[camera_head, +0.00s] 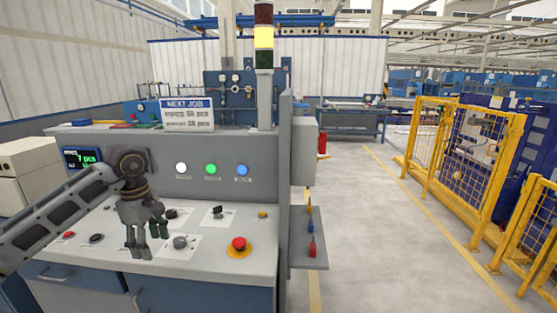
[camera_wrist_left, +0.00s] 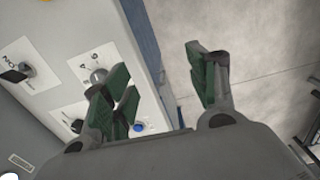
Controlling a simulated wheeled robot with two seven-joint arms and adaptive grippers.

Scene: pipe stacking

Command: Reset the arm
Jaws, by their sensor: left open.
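My left arm (camera_head: 60,215) comes in from the left. Its gripper (camera_head: 147,246) points down above the sloped top of the grey control console (camera_head: 220,255). The gripper is open and empty; its green-padded fingers stand apart in the left wrist view (camera_wrist_left: 160,90). In that view a grey knob (camera_wrist_left: 98,76) and a black switch (camera_wrist_left: 15,74) are on the console beyond the fingers. In the head view the gripper hides part of the panel. Whether the fingers touch the console I cannot tell. My right gripper is in neither view.
A red emergency button (camera_head: 239,244) and a grey knob (camera_head: 180,242) stand right of the gripper. Upright panel lamps include a green one (camera_head: 211,168). A signal tower (camera_head: 264,40) rises behind. Clear floor (camera_head: 360,230) lies right, bounded by yellow fencing (camera_head: 470,160).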

